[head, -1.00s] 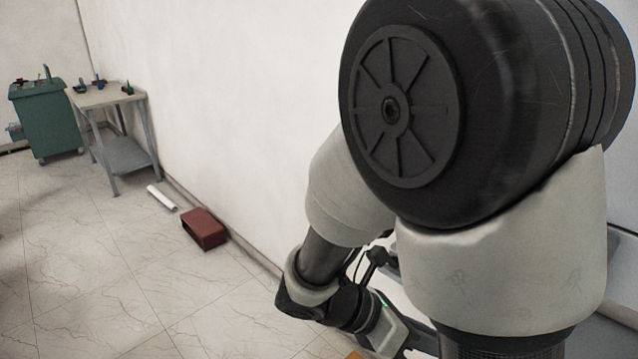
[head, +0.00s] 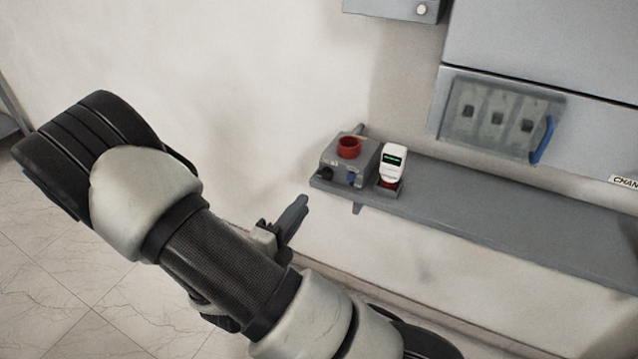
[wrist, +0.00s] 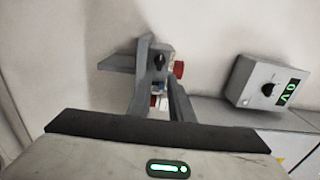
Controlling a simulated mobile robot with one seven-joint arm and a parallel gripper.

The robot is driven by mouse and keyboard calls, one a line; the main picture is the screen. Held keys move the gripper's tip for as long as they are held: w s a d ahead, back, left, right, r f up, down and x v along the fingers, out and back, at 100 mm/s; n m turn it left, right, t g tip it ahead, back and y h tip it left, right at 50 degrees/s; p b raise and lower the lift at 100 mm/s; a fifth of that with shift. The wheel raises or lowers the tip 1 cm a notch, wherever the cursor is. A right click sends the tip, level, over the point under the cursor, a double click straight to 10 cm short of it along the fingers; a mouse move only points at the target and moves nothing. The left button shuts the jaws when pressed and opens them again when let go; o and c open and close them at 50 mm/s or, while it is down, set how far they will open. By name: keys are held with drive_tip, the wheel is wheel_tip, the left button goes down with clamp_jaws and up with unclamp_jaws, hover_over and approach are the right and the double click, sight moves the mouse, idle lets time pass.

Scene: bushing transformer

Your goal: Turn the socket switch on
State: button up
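A grey socket box (head: 345,165) with a red round socket (head: 349,147) on top stands at the left end of a shelf. It has a dark knob (head: 327,167) and a blue part (head: 351,177) on its front. In the wrist view the dark knob (wrist: 160,61) and red socket (wrist: 178,69) show beyond my fingers. Which part is the switch is not labelled. My gripper (head: 297,213) is left of and lower than the box, apart from it. In the wrist view my gripper (wrist: 158,88) is open, with a gap between its fingers; the fingers partly hide the box.
A white device with a green display (head: 392,163) stands right of the box. The grey shelf (head: 500,205) runs right, mostly bare. Above are a wall cabinet (head: 540,40) and a covered panel (head: 500,118). The wrist view shows another knob box (wrist: 262,82) at right.

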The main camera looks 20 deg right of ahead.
sight(324, 177)
drive_tip(key=b+x, duration=0.1)
drive_tip(key=x, duration=0.9)
drive_tip(key=shift+w+d, duration=0.3)
clamp_jaws()
